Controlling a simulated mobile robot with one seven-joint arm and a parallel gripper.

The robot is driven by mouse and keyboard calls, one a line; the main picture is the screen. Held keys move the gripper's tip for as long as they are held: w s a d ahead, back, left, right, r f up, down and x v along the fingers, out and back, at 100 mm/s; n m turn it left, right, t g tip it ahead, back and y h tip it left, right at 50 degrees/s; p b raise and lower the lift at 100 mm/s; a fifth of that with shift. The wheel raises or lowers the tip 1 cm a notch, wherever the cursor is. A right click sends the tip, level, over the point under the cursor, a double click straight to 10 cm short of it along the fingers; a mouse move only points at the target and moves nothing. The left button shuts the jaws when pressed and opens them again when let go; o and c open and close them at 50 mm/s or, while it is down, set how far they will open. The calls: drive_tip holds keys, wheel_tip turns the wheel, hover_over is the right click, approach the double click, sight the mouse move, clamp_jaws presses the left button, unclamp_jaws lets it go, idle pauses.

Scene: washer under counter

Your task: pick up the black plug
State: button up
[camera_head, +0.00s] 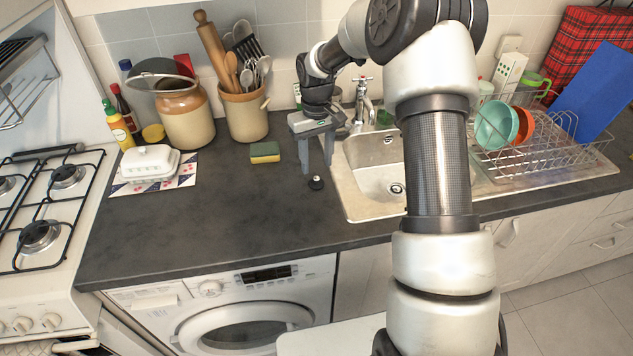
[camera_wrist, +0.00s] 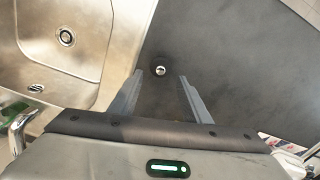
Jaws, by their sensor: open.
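The black plug (camera_head: 316,183) is a small round piece with a light top, lying on the dark counter just left of the sink. In the wrist view the plug (camera_wrist: 159,71) sits just beyond the fingertips, roughly midway between them. My gripper (camera_head: 317,170) points down over the counter with its two fingers apart and nothing between them. In the wrist view my gripper (camera_wrist: 158,74) is open, with one finger on each side of the plug's line. The exact height of the fingertips above the counter is hard to tell.
The sink (camera_head: 372,172) with its tap (camera_head: 362,92) lies to the right. A yellow and green sponge (camera_head: 265,152) lies left of my gripper, with a utensil crock (camera_head: 245,112) behind it. A dish rack (camera_head: 540,150) stands right. The counter (camera_head: 215,215) in front is clear.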

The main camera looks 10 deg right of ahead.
sight(316, 177)
drive_tip(key=shift+f+p, duration=0.35)
drive_tip(key=shift+f, duration=2.45)
drive_tip(key=c, duration=0.8)
